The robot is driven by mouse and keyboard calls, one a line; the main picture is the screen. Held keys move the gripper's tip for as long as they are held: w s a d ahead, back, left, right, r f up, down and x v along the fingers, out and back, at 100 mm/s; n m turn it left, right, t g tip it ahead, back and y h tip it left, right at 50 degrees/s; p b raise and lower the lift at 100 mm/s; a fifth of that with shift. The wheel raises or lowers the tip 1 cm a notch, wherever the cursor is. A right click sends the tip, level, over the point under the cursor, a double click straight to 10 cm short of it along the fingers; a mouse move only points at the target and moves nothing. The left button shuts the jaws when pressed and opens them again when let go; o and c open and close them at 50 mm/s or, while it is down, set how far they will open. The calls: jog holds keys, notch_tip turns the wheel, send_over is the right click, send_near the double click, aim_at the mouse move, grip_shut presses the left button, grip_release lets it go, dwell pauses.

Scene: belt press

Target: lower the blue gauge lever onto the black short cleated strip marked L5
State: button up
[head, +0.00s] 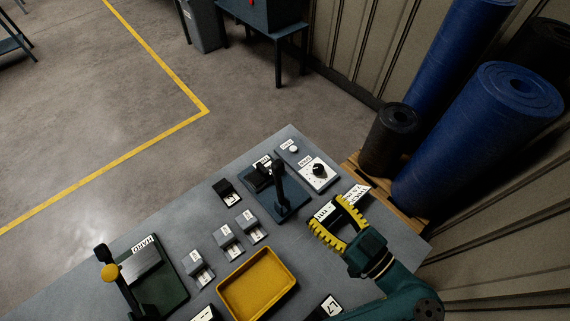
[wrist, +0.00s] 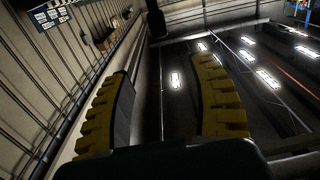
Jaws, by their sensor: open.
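The blue gauge (head: 297,207) stands near the back of the grey bench, with its dark blue lever (head: 279,182) apparently raised. A black piece with a white label (head: 263,162) sits at the gauge, partly behind the lever; I cannot read whether it says L5. My gripper (head: 326,211) is open and empty, to the right of the gauge and apart from the lever. Its yellow ribbed fingers also show in the wrist view (wrist: 163,68), spread with nothing between them. That view faces the wall and ceiling lights, so the gauge is out of it.
A dial box (head: 318,174) stands right of the gauge. Another black labelled piece (head: 227,191) and several grey labelled blocks (head: 224,238) lie to its left. A yellow tray (head: 257,284) is in front. A green hand press (head: 158,282) is at left. Blue rolls (head: 480,130) stand behind right.

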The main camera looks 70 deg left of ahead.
aim_at(281, 169)
jog(key=p+x, duration=0.3)
jog(key=x, duration=1.3)
jog(key=shift+a+f, duration=0.15)
jog(key=shift+a, duration=0.05)
grip_shut()
